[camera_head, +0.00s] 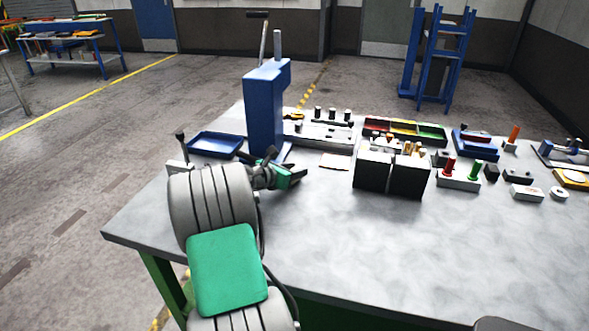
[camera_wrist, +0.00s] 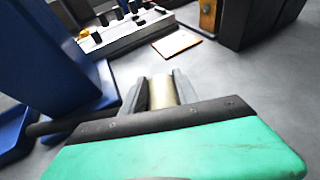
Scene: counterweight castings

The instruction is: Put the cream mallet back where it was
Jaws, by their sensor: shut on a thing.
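My gripper (camera_head: 297,170) is low over the bench, just in front of the base of the blue press-like column. In the wrist view its two grey fingers (camera_wrist: 163,92) are closed on a cream cylindrical piece (camera_wrist: 162,90), part of the cream mallet. The rest of the mallet is hidden by the fingers and palm. A dark rod (camera_wrist: 60,125) sticks out to the left beside the palm; I cannot tell whether it belongs to the mallet. I cannot tell whether the cream piece touches the bench.
The tall blue column (camera_head: 265,105) stands close behind my gripper, with a blue tray (camera_head: 215,153) to its left. Two dark boxes (camera_head: 390,178) stand to the right, and a tan card (camera_head: 334,161) lies between. The bench front (camera_head: 370,240) is clear.

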